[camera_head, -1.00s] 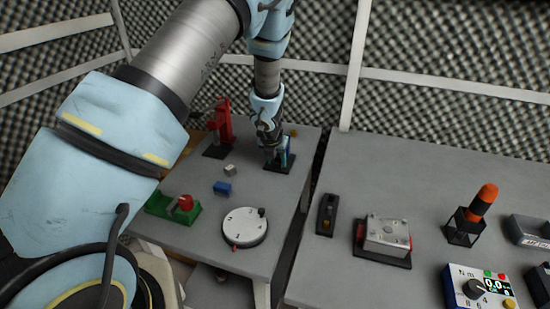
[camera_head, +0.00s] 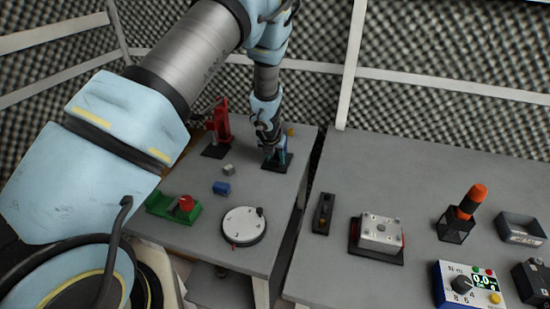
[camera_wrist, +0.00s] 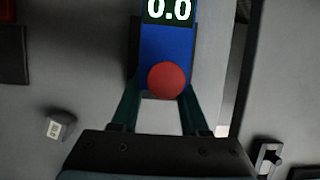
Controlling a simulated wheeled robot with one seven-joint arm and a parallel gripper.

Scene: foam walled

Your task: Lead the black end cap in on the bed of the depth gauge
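The depth gauge (camera_wrist: 165,50) appears to be the blue unit with a 0.0 readout, seen from above in the wrist view. In the head view its black base (camera_head: 287,165) shows at the back of the left table. A round red knob (camera_wrist: 167,80) lies between my fingers in the wrist view. My gripper (camera_wrist: 160,95) is low over the gauge, its fingers apart on either side of the knob. I cannot tell whether they grip anything. It also shows from above in the head view (camera_head: 273,157). I cannot make out the black end cap; the gauge's bed is largely hidden.
A red press (camera_head: 220,125) stands left of the gauge. A small grey cube (camera_head: 229,169), a blue block (camera_head: 221,188), a green fixture (camera_head: 160,204) and a white dial (camera_head: 243,226) lie nearer. A gap separates the right table (camera_head: 350,165).

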